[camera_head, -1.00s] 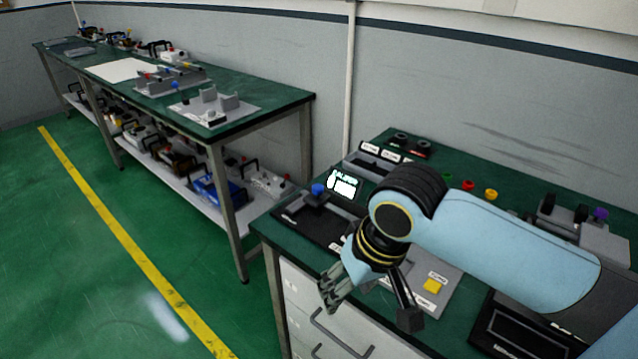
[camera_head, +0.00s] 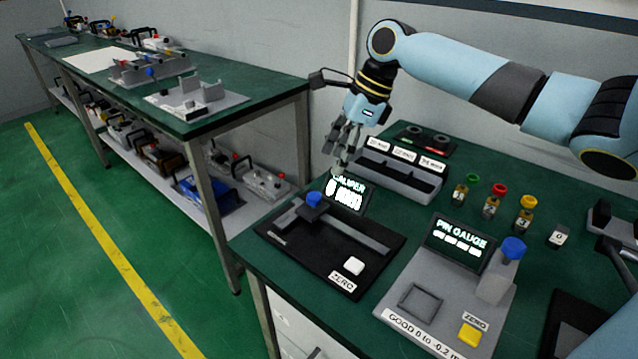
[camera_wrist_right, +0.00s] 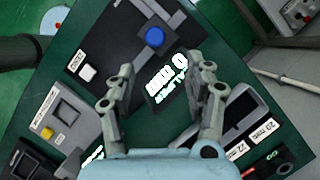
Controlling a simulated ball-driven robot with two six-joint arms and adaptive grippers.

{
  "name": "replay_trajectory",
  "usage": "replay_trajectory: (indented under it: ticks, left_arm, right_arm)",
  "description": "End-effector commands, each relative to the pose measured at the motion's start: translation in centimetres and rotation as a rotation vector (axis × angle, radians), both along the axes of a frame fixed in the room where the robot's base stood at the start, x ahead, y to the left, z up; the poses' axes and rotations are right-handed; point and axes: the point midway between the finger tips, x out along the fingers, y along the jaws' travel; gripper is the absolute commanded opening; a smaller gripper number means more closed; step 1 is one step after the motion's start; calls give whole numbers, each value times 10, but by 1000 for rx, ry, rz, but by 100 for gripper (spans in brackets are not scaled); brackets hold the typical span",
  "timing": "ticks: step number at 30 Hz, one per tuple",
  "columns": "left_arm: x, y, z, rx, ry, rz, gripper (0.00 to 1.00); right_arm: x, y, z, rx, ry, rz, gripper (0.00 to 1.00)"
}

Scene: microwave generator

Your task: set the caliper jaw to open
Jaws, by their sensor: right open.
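The caliper station is a black base (camera_head: 275,233) on the green bench, with a grey rail (camera_head: 345,230) and a jaw slider topped by a blue knob (camera_head: 314,199). Its lit caliper display (camera_head: 346,194) stands behind the rail. A white button (camera_head: 354,265) is by the ZERO label. My right gripper (camera_head: 342,160) is open and empty, above and behind the display. In the right wrist view the blue knob (camera_wrist_right: 154,37) shows beyond the spread fingers (camera_wrist_right: 165,95), with the display between knob and gripper. My left gripper does not show.
The pin gauge station (camera_head: 395,292) with its blue knob (camera_head: 513,247) stands to the right. A grey slotted tray (camera_head: 400,178) lies behind, near the gripper. Several colour-capped vials, one red (camera_head: 499,189), stand at the right. A second bench (camera_head: 255,88) is at left.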

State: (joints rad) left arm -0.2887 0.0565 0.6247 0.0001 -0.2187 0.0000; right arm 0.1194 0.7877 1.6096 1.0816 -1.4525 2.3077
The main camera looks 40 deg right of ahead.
Motion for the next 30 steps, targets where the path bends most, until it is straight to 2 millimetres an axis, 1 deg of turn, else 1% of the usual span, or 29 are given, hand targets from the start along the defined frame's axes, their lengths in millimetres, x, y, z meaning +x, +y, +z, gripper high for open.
replay_trajectory:
  ticks: [1, 3, 6, 8, 10, 13, 15, 18, 20, 25, 26, 30]
  left_arm:
    - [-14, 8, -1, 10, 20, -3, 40]
    - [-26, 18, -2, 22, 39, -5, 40]
    - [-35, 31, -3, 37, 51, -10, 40]
    - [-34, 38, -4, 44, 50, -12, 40]
    - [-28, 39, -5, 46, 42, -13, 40]
    - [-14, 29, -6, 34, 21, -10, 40]
    - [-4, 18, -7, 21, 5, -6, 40]
    - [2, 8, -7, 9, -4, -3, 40]
    - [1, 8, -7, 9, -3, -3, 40]
    - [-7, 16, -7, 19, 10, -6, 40]
    - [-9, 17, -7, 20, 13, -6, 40]
    - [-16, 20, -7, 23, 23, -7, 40]
  right_arm:
    - [3, 6, -8, 7, -2, 0, 53]
    - [7, 10, -21, 7, -2, 1, 53]
    - [12, 17, -41, 7, -3, 2, 53]
    - [15, 20, -51, 6, -3, 2, 53]
    - [17, 23, -62, 4, -1, 3, 53]
    - [20, 26, -74, 2, -2, 3, 53]
    - [22, 28, -79, 3, -3, 4, 53]
    - [23, 29, -83, 0, -3, 5, 53]
    - [23, 29, -83, -1, -4, 5, 53]
    - [23, 29, -83, -1, -3, 5, 53]
    - [23, 29, -83, -1, -4, 5, 52]
    - [23, 29, -83, 0, -3, 6, 33]
